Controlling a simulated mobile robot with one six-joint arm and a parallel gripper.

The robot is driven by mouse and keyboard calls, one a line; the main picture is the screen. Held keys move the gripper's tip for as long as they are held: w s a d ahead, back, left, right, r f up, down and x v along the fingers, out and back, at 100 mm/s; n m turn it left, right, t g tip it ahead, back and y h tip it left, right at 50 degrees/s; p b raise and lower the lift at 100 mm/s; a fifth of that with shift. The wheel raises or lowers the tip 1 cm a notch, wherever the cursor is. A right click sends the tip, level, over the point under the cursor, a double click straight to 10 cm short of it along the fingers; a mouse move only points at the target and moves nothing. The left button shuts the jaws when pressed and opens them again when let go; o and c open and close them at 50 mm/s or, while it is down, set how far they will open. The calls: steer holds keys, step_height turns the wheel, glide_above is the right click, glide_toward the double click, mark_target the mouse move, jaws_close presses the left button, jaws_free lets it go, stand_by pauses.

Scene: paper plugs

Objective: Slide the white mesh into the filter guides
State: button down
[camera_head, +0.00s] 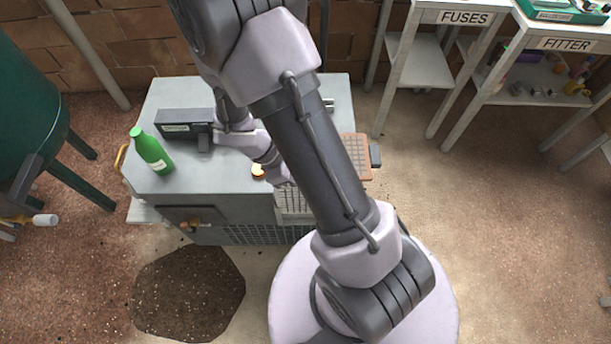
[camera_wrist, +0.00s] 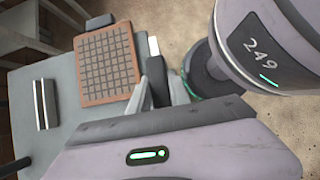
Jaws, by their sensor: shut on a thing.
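The white mesh (camera_head: 295,203) shows as a pale grid at the front of the grey cabinet, partly hidden behind my arm. In the wrist view it appears nearly edge-on as a white strip (camera_wrist: 153,46) above a dark tab (camera_wrist: 158,72). My gripper (camera_wrist: 160,88) is shut on that dark tab, its pale fingers on either side. In the head view my arm covers the fingertips. I cannot make out the filter guides, nor tell whether the mesh is inside them.
A brown-framed grid panel (camera_wrist: 107,63) with a dark tab lies on the cabinet top (camera_head: 190,185). A green bottle (camera_head: 151,150) and a dark box (camera_head: 184,124) stand on the left. A dark patch (camera_head: 188,293) marks the floor. Shelves (camera_head: 420,60) stand at the back right.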

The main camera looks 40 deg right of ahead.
step_height(320, 180, down, 7)
steer(key=b, duration=0.5)
steer(key=shift+r, duration=0.15)
stand_by(2.0)
steer(key=shift+f+b, duration=0.3)
steer(key=shift+f, duration=0.85)
steer(key=c, duration=1.1)
jaws_free()
steer(key=p+v, duration=0.8)
steer(key=v, duration=0.9)
steer(key=shift+a+r+p, duration=0.1)
steer(key=shift+r+p, duration=0.1)
steer(key=shift+p, duration=0.15)
